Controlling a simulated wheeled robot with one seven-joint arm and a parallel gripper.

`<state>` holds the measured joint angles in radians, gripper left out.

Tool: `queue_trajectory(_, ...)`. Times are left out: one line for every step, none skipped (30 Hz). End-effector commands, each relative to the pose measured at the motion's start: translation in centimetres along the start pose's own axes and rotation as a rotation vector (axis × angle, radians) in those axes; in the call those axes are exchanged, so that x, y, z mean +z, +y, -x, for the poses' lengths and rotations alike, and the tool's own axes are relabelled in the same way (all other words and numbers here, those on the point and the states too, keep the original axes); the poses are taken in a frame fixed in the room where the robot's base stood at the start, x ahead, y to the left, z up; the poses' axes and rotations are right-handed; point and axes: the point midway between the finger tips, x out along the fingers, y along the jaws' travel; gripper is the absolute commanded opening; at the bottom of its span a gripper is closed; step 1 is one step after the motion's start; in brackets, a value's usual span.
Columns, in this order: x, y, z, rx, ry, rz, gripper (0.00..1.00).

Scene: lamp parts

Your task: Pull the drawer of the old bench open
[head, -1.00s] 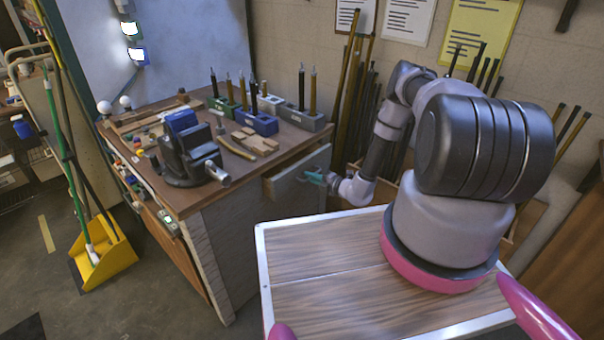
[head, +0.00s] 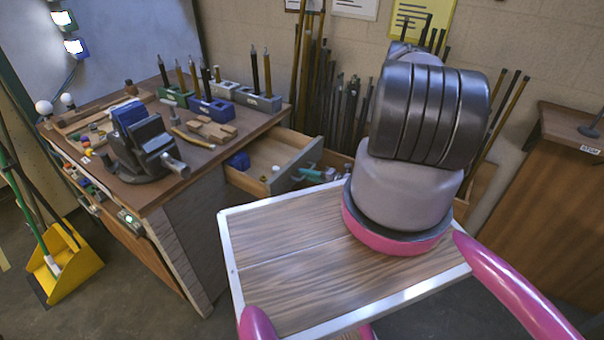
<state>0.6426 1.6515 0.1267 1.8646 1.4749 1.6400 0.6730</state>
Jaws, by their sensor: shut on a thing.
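The old bench (head: 190,215) stands at the left centre with a brown top. Its drawer (head: 284,163) is pulled out from the upper right side, and I see into it. A blue thing (head: 238,161) and small pale items lie inside. My gripper (head: 306,174), with teal fingers, is at the drawer's front panel, shut on the handle. The handle itself is hidden by the fingers. Much of my arm behind the gripper is hidden by my large upper arm joint.
A vise (head: 142,148) and tool blocks (head: 212,110) stand on the bench top. Rods (head: 340,115) lean on the wall behind the drawer. A yellow dustpan (head: 68,262) is at the left. A brown cabinet (head: 560,200) stands at the right. My wooden tray top is close to the drawer.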

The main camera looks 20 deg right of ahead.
Motion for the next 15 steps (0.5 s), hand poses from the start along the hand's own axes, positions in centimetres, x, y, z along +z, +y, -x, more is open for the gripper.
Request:
queue_trajectory(-0.01,0.0,0.02,0.0,0.0,0.0,0.0)
queue_trajectory(-0.02,0.0,0.02,0.0,0.0,0.0,0.0)
queue_trajectory(-0.01,0.0,0.01,0.0,0.0,0.0,0.0)
queue_trajectory(-0.01,0.0,0.01,0.0,0.0,0.0,0.0)
queue_trajectory(-0.01,0.0,0.01,0.0,0.0,0.0,0.0)
queue_trajectory(-0.01,-0.01,0.01,0.0,0.0,0.0,0.0)
queue_trajectory(-0.01,-0.01,0.0,0.0,0.0,0.0,0.0)
queue_trajectory(0.0,-0.01,0.0,0.0,0.0,0.0,0.0)
queue_trajectory(0.0,-0.01,0.0,0.0,0.0,0.0,0.27)
queue_trajectory(0.0,-0.01,0.0,0.0,0.0,0.0,0.27)
queue_trajectory(0.0,-0.01,0.0,0.0,0.0,0.0,0.27)
queue_trajectory(0.0,-0.01,-0.01,0.0,0.0,0.0,0.27)
queue_trajectory(0.0,-0.01,-0.01,0.0,0.0,0.0,0.27)
queue_trajectory(0.0,-0.01,-0.01,0.0,0.0,0.0,0.27)
queue_trajectory(0.0,-0.01,-0.01,0.0,0.0,0.0,0.27)
